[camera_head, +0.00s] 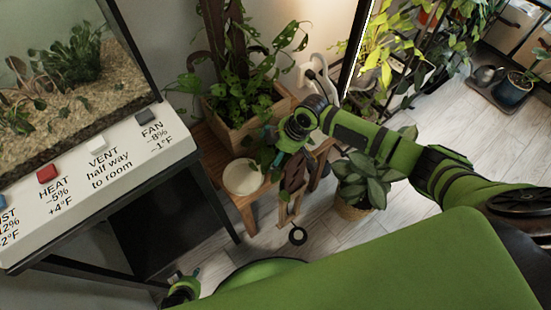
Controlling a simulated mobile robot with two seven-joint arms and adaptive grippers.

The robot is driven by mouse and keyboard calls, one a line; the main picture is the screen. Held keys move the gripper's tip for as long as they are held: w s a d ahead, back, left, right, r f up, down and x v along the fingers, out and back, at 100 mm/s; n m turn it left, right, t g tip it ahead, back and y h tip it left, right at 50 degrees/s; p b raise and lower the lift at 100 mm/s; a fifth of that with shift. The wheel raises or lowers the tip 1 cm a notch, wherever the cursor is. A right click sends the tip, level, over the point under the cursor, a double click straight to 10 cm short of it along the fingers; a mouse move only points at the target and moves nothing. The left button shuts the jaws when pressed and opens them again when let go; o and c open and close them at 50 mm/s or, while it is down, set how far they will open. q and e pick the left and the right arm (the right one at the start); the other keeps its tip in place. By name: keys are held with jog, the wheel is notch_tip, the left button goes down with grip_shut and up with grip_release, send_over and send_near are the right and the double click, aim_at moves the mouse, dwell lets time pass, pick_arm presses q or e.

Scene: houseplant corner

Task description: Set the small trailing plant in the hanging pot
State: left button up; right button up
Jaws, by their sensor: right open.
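A round cream-white pot or dish (243,178) sits on the front of the wooden bench; I cannot tell whether it is the hanging pot. My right gripper (262,163) is open at its upper right edge, pointing down to the left. Small green leaves (268,154) show around the fingers; they may be the small trailing plant, but the arm hides most of it. I cannot tell whether they touch the fingers. My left gripper (184,278) is low at the bottom edge, away from the bench, and its jaw opening is unclear.
A large leafy plant in a wooden planter (238,128) stands on the bench (240,203). A basket plant (362,185) stands on the floor. A glass terrarium (70,70) fills the left.

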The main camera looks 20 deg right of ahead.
jog(key=shift+w+a+f, duration=0.2)
jog(key=shift+a+f, duration=0.05)
jog(key=shift+f, duration=0.4)
jog(key=shift+r, duration=0.1)
jog(key=c, duration=1.2)
